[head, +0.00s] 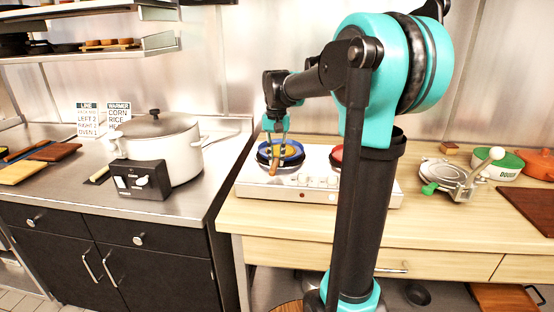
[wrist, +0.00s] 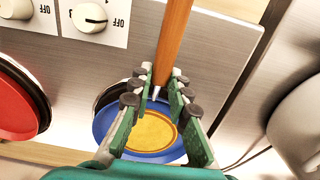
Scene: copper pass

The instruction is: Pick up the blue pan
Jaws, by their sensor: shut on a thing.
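The blue pan (head: 292,153) is at the left end of the white stove in the head view. It has a yellow-orange inside and a brown wooden handle (head: 274,167) pointing toward the front. In the wrist view the blue pan (wrist: 103,124) lies below the fingers, and its handle (wrist: 175,40) runs up between the fingertips. My gripper (wrist: 161,85) is shut on the handle near its pan end. In the head view my gripper (head: 275,130) comes down from above. I cannot tell whether the pan is lifted off the burner.
A red pan (wrist: 18,100) sits beside it on the stove (head: 310,185). A large white pot (head: 172,150) stands on the steel counter at left. A press with a green handle (head: 450,178) and bowls are at right. The wooden counter's front (head: 420,215) is clear.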

